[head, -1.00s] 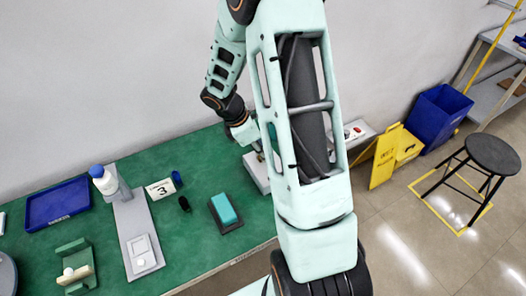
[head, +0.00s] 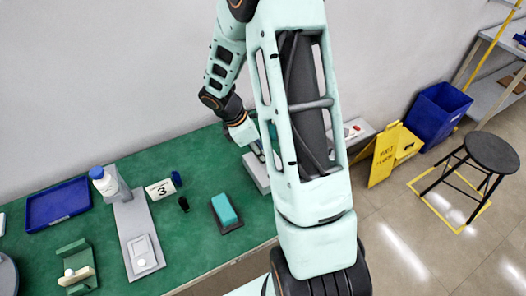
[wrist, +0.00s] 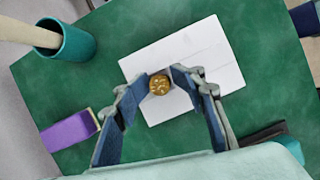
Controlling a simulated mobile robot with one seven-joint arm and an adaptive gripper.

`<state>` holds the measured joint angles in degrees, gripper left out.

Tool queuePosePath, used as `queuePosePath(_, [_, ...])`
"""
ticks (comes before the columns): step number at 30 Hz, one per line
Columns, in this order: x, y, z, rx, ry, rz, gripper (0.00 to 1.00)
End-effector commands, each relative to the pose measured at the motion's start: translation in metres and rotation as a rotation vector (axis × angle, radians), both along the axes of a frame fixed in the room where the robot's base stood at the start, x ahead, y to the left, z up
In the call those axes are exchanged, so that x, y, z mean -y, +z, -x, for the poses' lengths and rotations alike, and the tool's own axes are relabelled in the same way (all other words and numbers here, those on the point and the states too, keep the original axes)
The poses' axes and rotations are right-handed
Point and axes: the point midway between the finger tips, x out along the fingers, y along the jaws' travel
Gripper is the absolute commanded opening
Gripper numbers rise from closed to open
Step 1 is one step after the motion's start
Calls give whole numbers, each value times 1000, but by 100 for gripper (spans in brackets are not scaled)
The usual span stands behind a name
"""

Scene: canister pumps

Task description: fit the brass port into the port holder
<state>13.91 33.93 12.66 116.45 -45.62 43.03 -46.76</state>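The brass port (wrist: 159,84) is a small round gold piece, seen end-on in the wrist view. My gripper (wrist: 160,80) has its two blue-padded fingertips against its left and right sides. Port and fingertips are over the pale block (wrist: 205,55), which I take to be the port holder. I cannot tell whether the port is above the block or in it; the opening is hidden. In the head view the pale block (head: 255,174) stands on the green bench, partly behind my arm, and the fingertips and port are hidden.
In the wrist view, a teal cup (wrist: 68,45) stands left of the block and a purple block (wrist: 68,131) lies lower left. On the green bench are a teal-topped eraser (head: 225,209), a number 3 card (head: 161,189) and a blue tray (head: 58,204).

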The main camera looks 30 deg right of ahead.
Motion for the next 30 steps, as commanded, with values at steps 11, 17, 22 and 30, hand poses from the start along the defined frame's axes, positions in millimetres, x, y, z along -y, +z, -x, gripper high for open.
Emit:
queuePosePath(11, [-30, 84, -8, 9, -1, 7, 34])
queuePosePath(17, [-39, 107, -9, 6, -2, 7, 34])
queuePosePath(22, [-41, 113, -10, 6, -3, 7, 34])
queuePosePath(30, [-41, 113, -10, 6, -3, 7, 34])
